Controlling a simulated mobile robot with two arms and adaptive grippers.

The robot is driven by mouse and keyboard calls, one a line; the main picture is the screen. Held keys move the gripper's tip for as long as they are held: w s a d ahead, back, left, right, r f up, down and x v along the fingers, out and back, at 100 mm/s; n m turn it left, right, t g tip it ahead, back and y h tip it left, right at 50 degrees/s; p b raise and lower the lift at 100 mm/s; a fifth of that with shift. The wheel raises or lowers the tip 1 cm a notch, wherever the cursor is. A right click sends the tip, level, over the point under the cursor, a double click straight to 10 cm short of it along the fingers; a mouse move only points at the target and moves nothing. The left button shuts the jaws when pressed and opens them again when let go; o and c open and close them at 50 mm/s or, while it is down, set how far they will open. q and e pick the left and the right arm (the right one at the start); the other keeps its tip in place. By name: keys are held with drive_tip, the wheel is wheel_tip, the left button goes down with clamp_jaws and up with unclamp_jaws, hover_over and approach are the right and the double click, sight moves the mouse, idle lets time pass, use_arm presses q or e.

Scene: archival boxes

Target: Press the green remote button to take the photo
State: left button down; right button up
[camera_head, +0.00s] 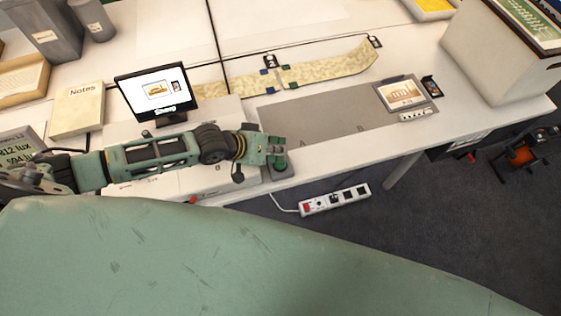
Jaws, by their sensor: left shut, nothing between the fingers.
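The green remote button (281,163) sits on a small grey box (282,174) at the front edge of the white table. My left gripper (277,155) reaches in from the left and is shut and empty. Its fingertips are right at the button and partly cover it; I cannot tell whether they touch it or hover just above. My right gripper is not in view.
A grey mat (335,122) marked A and B lies right of the button, with a picture card (401,92) at its far end. A long patterned strip (325,70) lies behind it. A power strip (335,199) is below the table edge.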

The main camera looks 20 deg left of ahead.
use_arm(q)
drive_tip(key=shift+s+a+f+b, duration=0.1)
drive_tip(key=shift+s+f+b, duration=0.05)
drive_tip(key=shift+f, duration=0.25)
drive_tip(key=shift+s+a+f+b, duration=0.1)
drive_tip(key=shift+f+b, duration=0.05)
drive_tip(key=shift+f, duration=0.2)
drive_tip(key=shift+s+f, duration=0.15)
drive_tip(key=shift+f, duration=0.2)
idle(0.8)
drive_tip(key=shift+r, duration=0.15)
drive_tip(key=shift+w+a+r+p, duration=0.25)
drive_tip(key=shift+w+r+p, duration=0.1)
drive_tip(key=shift+r+p, duration=0.35)
drive_tip(key=shift+a+r, duration=0.2)
drive_tip(key=shift+r, duration=0.1)
